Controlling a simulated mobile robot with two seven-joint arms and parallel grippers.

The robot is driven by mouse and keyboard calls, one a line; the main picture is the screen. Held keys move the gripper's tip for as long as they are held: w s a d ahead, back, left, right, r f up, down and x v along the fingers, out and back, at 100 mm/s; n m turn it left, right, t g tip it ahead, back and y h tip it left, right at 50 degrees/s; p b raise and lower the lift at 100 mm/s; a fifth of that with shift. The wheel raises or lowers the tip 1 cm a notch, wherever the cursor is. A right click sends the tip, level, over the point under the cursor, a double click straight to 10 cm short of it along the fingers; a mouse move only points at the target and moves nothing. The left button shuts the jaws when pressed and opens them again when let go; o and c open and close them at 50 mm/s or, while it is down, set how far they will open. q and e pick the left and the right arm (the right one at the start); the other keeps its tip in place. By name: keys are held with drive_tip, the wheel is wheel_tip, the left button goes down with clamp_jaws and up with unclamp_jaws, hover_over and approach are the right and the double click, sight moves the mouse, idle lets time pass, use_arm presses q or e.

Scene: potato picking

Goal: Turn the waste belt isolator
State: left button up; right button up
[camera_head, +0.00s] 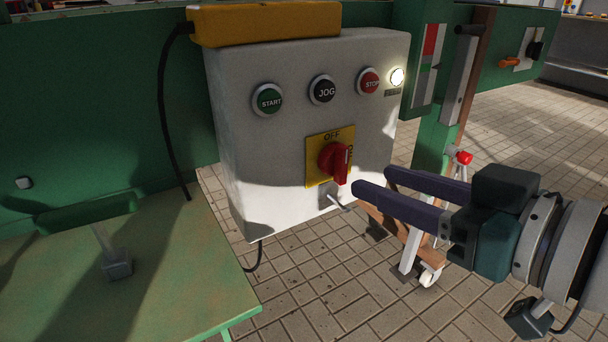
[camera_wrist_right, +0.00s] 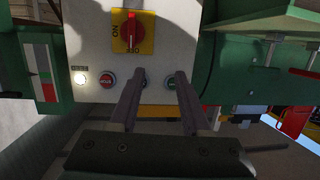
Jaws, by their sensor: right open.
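The isolator is a red rotary knob (camera_head: 336,160) on a yellow plate (camera_head: 316,172), on the front of a grey control box (camera_head: 245,180). OFF is printed at the plate's top and ON at its right. The knob's grip bar stands upright, in line with OFF. The knob also shows in the right wrist view (camera_wrist_right: 131,31), upside down. My right gripper (camera_head: 372,180) is open and empty, its dark fingers pointing at the box from the right, a little below and right of the knob and apart from it. My left gripper is not in view.
Green START (camera_head: 268,100), black JOG (camera_head: 322,89) and red STOP (camera_head: 369,81) buttons sit above the knob, with a lit white lamp (camera_head: 397,77). A yellow unit (camera_head: 265,22) lies on the box. A green post (camera_head: 434,150) stands right; a green surface (camera_head: 190,275) lies lower left.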

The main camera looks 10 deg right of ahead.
sight(346, 157)
drive_tip(key=w+d+f+m+t+b, duration=0.1)
drive_tip(key=w+d+f+t+b, duration=0.25)
drive_tip(key=f+b, duration=0.2)
drive_tip(key=shift+g, duration=0.25)
drive_tip(key=b+x, duration=0.1)
drive_tip(key=x, duration=0.2)
drive_tip(key=b+x, duration=0.1)
drive_tip(key=x, duration=0.2)
drive_tip(key=r+b+x, duration=0.1)
drive_tip(key=x, duration=0.2)
drive_tip(key=shift+w+d, duration=0.1)
drive_tip(key=shift+w, duration=0.15)
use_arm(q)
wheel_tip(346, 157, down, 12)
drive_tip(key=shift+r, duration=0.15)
use_arm(e)
clamp_jaws()
